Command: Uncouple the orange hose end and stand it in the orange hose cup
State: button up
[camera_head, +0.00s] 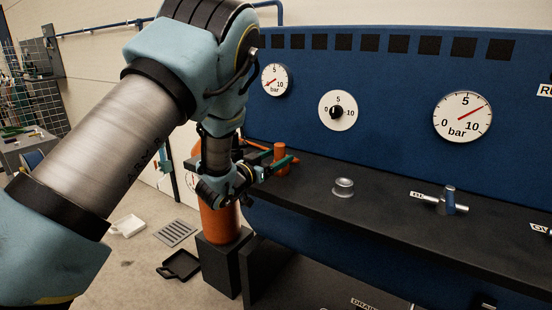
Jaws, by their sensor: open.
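My gripper (272,173) is at the left end of the dark shelf, pointing right, with its jaws open. A small upright orange piece (281,154) stands at its fingertips, partly covered by them; it may be the orange hose end, but its coupling is too small to make out. I cannot tell whether the fingers touch it. A thick orange cylinder (222,224) rises from a black block below my gripper, its top hidden by my wrist. I cannot make out which thing is the orange hose cup.
The dark shelf (390,216) runs along a blue panel (390,110) with round gauges.

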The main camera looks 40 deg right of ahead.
jog(key=shift+a+f, duration=0.1)
jog(key=shift+a, duration=0.4)
jog(key=s+a+b, duration=0.2)
jog(key=a+b, duration=0.1)
jog(key=a, duration=0.6)
jog(key=shift+a+b, duration=0.3)
jog(key=shift+b, duration=0.05)
jog(key=w+a+f+n+t+y, duration=0.1)
jog(key=w+a+n+t+y, duration=0.35)
jog(key=w+a, duration=0.6)
jog(key=w+a+f+n+t+y, duration=0.15)
jog(key=a+y, duration=0.25)
jog(key=a, duration=0.4)
jog(key=w+a+f+n+y, duration=0.1)
jog(key=w+a+n+y, duration=0.25)
jog(key=a, duration=0.45)
jog(key=s+a+n+g+y, duration=0.2)
jog(key=s+a+g, duration=0.1)
jog(key=s+a, duration=0.4)
jog(key=s+a+f+n+g+y, duration=0.1)
jog(key=s+a+n+g+y, duration=0.2)
jog(key=s+a, duration=0.5)
jog(key=a+g, duration=0.1)
jog(key=a, duration=0.4)
jog(key=shift+s+g+y, duration=0.3)
jog(key=shift+a, duration=0.1)
